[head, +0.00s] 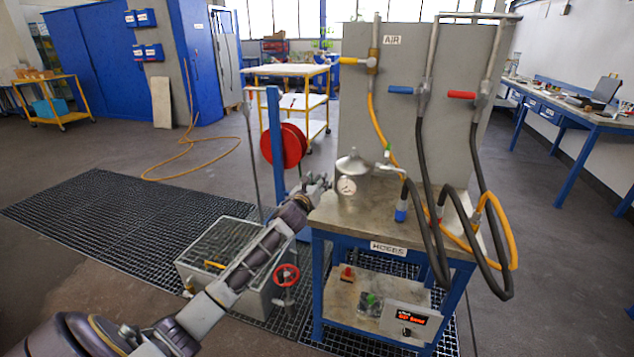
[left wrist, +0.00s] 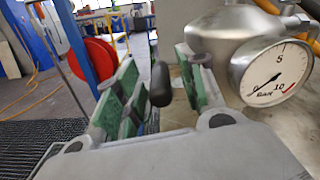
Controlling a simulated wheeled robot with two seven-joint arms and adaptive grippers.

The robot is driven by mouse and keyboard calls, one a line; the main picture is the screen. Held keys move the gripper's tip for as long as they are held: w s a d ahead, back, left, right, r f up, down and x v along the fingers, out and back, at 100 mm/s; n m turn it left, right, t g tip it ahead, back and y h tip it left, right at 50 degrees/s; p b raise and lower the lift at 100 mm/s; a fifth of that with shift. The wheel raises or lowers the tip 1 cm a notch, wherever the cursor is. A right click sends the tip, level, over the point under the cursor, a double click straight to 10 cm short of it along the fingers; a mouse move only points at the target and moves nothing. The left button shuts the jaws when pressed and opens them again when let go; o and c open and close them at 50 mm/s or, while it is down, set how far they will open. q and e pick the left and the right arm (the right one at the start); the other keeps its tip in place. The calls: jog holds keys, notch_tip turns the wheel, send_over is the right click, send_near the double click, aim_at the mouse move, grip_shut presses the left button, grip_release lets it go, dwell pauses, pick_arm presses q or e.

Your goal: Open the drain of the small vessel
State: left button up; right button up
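The small vessel (head: 352,166) is a shiny metal pot with a domed lid, standing on the steel-topped bench. A round pressure gauge (head: 347,186) sits on its front, and the gauge (left wrist: 274,75) also shows large in the left wrist view, its needle near the low end. My left gripper (head: 320,187) is at the vessel's left side. In the left wrist view its green-padded fingers (left wrist: 168,88) are open around a dark rounded handle (left wrist: 160,83). I cannot tell whether the handle touches the left pad. The drain's outlet is not clearly seen. My right gripper is not in view.
The bench (head: 400,232) bears a "HOSES" label. Yellow and black hoses (head: 424,190) hang at its right, below the grey AIR panel (head: 400,120). A red hose reel (head: 283,146) stands behind my left arm. A metal tank (head: 225,250) and red valve wheel (head: 286,275) are lower left.

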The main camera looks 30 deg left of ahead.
pick_arm(q)
jog(key=shift+w, duration=0.35)
grip_shut()
dwell(0.3)
